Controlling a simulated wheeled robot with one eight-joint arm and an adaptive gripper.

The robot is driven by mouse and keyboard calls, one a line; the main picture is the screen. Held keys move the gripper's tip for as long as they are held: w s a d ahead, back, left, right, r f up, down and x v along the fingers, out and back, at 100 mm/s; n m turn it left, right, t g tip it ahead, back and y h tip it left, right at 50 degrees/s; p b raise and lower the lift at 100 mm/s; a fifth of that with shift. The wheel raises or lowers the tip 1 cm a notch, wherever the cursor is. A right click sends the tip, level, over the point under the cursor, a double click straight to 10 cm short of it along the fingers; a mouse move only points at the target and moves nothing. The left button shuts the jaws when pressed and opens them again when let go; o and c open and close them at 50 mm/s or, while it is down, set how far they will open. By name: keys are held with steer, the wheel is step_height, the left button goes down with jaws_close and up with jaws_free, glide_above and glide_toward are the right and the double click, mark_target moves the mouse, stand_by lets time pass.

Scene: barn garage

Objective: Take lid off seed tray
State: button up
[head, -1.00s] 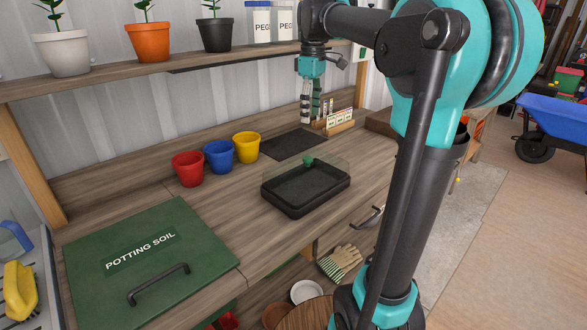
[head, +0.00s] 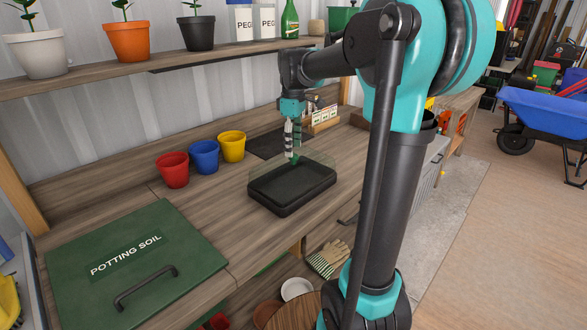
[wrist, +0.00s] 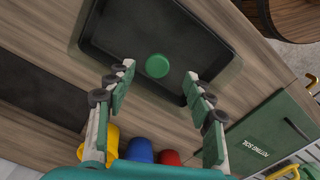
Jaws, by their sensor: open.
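The black seed tray (head: 283,207) sits on the wooden workbench, with a clear lid (head: 264,172) on it. The lid's round green knob (wrist: 157,66) shows in the wrist view, over the dark tray (wrist: 100,40). My gripper (head: 293,151) points down above the lid; its fingers partly cover the knob in the head view. In the wrist view my gripper (wrist: 159,74) is open, with one finger on each side of the knob and a gap to both. I cannot tell how high the fingertips are above the lid.
Red (head: 173,170), blue (head: 204,157) and yellow (head: 232,147) pots stand left of the tray. A dark mat (head: 268,143) and a seed packet holder (head: 322,122) lie behind. A green potting soil lid (head: 150,285) covers the left bench. A shelf (head: 130,75) with pots runs above.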

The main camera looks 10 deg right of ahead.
mark_target(294, 155)
steer(key=shift+w+d+f, duration=0.1)
steer(key=shift+f, duration=1.1)
steer(key=shift+w+f, duration=0.1)
steer(key=shift+f, duration=1.05)
jaws_close()
